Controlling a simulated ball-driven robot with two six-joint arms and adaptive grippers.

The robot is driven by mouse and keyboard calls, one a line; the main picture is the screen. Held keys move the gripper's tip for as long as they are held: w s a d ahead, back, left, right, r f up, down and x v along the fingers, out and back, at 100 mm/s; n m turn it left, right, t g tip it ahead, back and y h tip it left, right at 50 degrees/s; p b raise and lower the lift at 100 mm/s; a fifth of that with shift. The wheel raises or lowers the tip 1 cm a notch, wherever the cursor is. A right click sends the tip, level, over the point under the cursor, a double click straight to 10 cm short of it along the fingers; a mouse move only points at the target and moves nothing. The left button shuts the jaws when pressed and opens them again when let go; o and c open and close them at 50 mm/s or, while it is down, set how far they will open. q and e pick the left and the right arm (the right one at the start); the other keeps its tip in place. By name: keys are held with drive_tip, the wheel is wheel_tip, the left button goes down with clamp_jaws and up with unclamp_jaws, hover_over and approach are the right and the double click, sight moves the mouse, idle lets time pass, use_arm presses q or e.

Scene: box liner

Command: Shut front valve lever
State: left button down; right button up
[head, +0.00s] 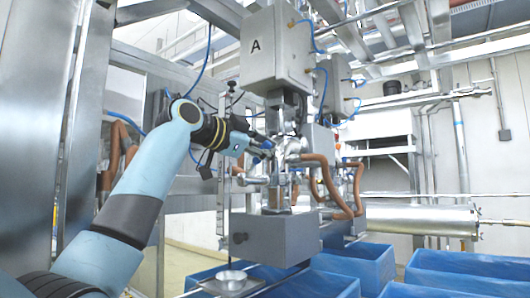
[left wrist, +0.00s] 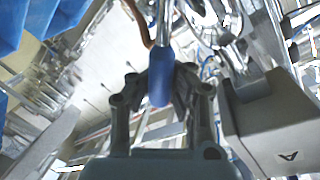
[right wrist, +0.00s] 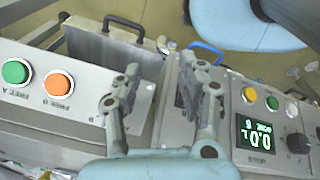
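The blue-handled valve lever (left wrist: 161,82) stands between the fingers of my left gripper (left wrist: 164,92) in the left wrist view. Both finger pads close in against its sides, so the gripper looks shut on it. In the head view, my left gripper (head: 258,151) reaches the front filling unit below the box marked A (head: 274,48), and partly hides the lever. My right gripper (right wrist: 161,84) is open and empty in front of the control panels in the right wrist view; it does not show in the head view.
Brown hoses (head: 328,185) curve just right of the valve. A grey block (head: 270,238) and a small metal bowl (head: 231,279) are below. Blue crates (head: 455,270) line the lower right. Panels with green (right wrist: 16,72) and orange (right wrist: 59,84) buttons lie near my right gripper.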

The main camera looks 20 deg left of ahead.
use_arm(q)
wheel_tip(320, 180, down, 8)
drive_tip(key=s+d+m+y+b, duration=0.1)
drive_tip(key=m+b, duration=0.3)
drive_tip(key=m, duration=0.4)
drive_tip(key=shift+d+y, duration=0.6)
drive_tip(key=shift+d, duration=0.25)
use_arm(e)
drive_tip(key=shift+s+a+f, duration=0.1)
drive_tip(key=shift+a+f, duration=0.1)
drive_tip(key=shift+f, duration=1.05)
drive_tip(key=shift+s+a+f, duration=0.1)
drive_tip(key=shift+a+f, duration=0.05)
drive_tip(key=shift+f, duration=1.05)
use_arm(q)
drive_tip(key=shift+b, duration=0.3)
drive_tip(key=c, duration=1.8)
unclamp_jaws()
drive_tip(key=o, duration=0.4)
drive_tip(key=shift+s+a+r, duration=0.15)
drive_tip(key=shift+s+r, duration=0.1)
drive_tip(key=shift+s, duration=0.2)
drive_tip(key=shift+o, duration=1.2)
drive_tip(key=shift+a+r, duration=0.1)
use_arm(e)
drive_tip(key=shift+s+a, duration=0.15)
drive_tip(key=shift+a, duration=0.15)
